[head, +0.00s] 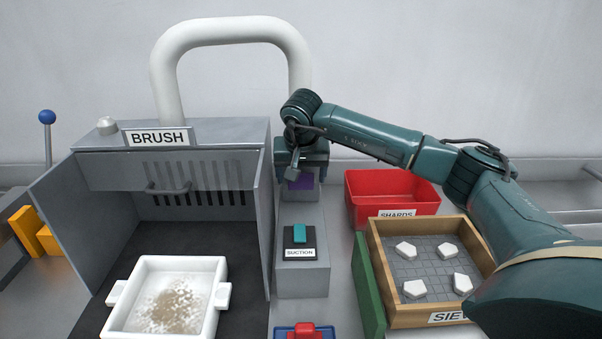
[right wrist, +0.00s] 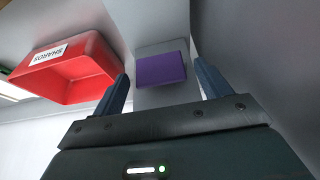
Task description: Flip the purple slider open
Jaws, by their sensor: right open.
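The purple slider (head: 299,181) is at the far end of the grey panel. It is mostly hidden behind my right gripper in the head view. In the right wrist view the purple slider (right wrist: 162,70) shows as a plain purple block on a grey housing, between and a little beyond my fingertips. My right gripper (head: 300,172) hangs over it from above; in the right wrist view the gripper (right wrist: 160,77) is open, a finger on each side, with nothing held. I cannot tell whether the fingers touch the slider. My left gripper is not in view.
A teal switch (head: 299,233) marked SUCTION sits nearer on the same panel (head: 302,279). A red SHARDS bin (head: 420,206) and a wooden sieve box (head: 378,240) lie right.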

